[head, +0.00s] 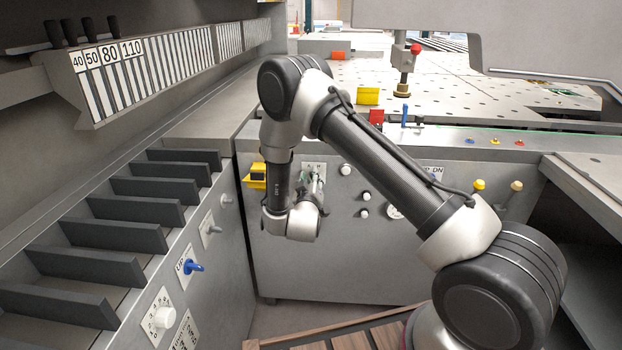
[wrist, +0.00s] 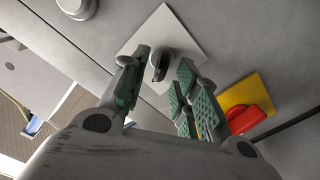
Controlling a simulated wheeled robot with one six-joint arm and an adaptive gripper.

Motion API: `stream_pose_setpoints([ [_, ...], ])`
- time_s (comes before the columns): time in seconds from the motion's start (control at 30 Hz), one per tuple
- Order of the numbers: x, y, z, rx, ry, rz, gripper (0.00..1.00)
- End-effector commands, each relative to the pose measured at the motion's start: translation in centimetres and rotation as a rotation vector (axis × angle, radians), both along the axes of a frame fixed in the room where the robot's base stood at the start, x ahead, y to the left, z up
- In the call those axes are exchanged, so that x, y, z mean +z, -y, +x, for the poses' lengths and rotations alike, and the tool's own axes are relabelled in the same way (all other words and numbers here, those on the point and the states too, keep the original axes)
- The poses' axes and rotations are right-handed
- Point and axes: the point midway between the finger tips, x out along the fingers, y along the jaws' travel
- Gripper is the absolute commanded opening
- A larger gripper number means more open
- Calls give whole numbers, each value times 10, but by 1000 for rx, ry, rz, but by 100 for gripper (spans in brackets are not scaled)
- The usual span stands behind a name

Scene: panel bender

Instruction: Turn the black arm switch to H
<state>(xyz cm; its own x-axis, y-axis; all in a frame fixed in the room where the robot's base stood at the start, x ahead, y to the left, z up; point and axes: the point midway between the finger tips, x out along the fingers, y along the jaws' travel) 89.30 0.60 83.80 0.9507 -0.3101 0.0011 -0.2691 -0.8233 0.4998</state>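The black switch (wrist: 160,64) sits on a white square plate (wrist: 182,38) on the grey cabinet front in the wrist view. Its lever shows as a short dark knob; no letters on the plate are legible, so I cannot tell its setting. My gripper (wrist: 157,80) is open, with its green-padded fingers on either side of the switch. I cannot tell whether they touch it. In the head view my gripper (head: 316,188) is against the front panel and hides the switch, leaving part of the white plate visible.
A red knob on a yellow plate (wrist: 238,94) is close to the right finger in the wrist view. In the head view, white knobs (head: 346,169) lie to the right of my gripper. A side panel with a blue switch (head: 193,267) stands at left.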

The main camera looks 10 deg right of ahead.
Motion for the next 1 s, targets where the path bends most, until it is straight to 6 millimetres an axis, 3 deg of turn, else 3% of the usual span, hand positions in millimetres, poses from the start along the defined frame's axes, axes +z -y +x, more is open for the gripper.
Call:
stream_pose_setpoints([
  [0.37, 0, 3, 8, 1, -2, 0, 30],
  [0.53, 0, 3, 8, 1, -2, 0, 0],
  [1.0, 0, 3, 8, 1, 15, 51, 0],
])
